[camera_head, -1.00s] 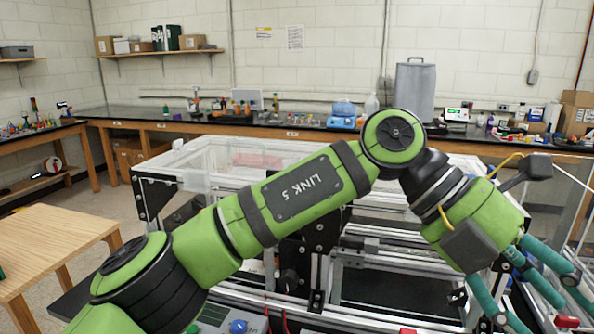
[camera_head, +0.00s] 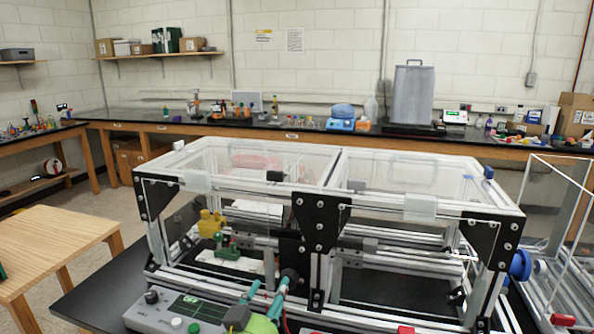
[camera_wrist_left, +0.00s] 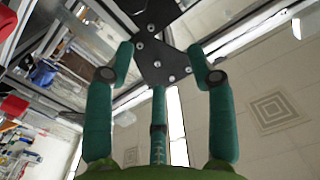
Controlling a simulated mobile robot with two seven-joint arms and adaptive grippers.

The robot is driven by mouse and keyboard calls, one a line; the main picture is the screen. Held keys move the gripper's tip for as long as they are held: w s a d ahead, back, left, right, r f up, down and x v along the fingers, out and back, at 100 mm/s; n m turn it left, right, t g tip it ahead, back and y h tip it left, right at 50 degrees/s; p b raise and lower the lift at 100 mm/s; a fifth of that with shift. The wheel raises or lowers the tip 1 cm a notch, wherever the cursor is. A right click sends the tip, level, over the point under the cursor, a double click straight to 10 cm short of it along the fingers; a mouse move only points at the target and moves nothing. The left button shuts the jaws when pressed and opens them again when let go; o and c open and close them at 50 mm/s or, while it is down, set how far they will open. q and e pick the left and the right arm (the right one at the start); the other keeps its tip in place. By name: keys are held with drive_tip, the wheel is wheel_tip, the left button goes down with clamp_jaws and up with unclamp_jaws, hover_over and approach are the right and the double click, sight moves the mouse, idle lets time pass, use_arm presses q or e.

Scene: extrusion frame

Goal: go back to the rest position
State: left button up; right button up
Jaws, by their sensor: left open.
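My left gripper (camera_head: 266,290) shows low in the head view, in front of the extrusion frame, its teal fingers pointing up above a green wrist. In the left wrist view the left gripper (camera_wrist_left: 160,60) has its teal fingers spread apart with nothing between them. A black bracket plate (camera_wrist_left: 160,55) of the frame shows beyond the fingertips. The extrusion frame (camera_head: 420,208), with silver bars, clear panels and black corner plates, fills the middle of the head view. My right gripper is not in view.
A grey control box (camera_head: 165,318) with a screen and knobs sits at the frame's front left. A wooden table (camera_head: 50,240) stands at left. A clear-walled box (camera_head: 560,190) stands at right. A black-topped bench (camera_head: 270,130) with lab items runs along the back wall.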

use_arm(q)
drive_tip(key=s+a+f+n+g+y, duration=0.2)
drive_tip(key=s+a+f+g, duration=0.3)
drive_tip(key=f, duration=0.6)
drive_tip(key=s+a+f+g+y, duration=0.1)
drive_tip(key=s+a+f+g, duration=0.2)
drive_tip(key=s+f, duration=0.35)
drive_tip(key=s+a+f+n+g, duration=0.1)
drive_tip(key=s+a+f+g, duration=0.25)
drive_tip(key=s, duration=0.65)
drive_tip(key=s+a+f+g+y, duration=0.1)
drive_tip(key=s+a+f+g, duration=0.25)
drive_tip(key=s, duration=0.55)
drive_tip(key=s+f+b+x, duration=0.1)
drive_tip(key=s+b+x, duration=0.15)
drive_tip(key=x, duration=1.05)
drive_tip(key=s+a+b+x, duration=0.1)
drive_tip(key=s+b+x, duration=0.15)
drive_tip(key=x, duration=1.05)
drive_tip(key=s+a+f+g+b, duration=0.1)
drive_tip(key=s+f+b, duration=0.3)
drive_tip(key=s+f, duration=1.3)
wheel_tip(320, 180, down, 3)
drive_tip(key=shift+s+a+f, duration=0.2)
drive_tip(key=shift+s+a, duration=0.1)
drive_tip(key=shift+a, duration=0.4)
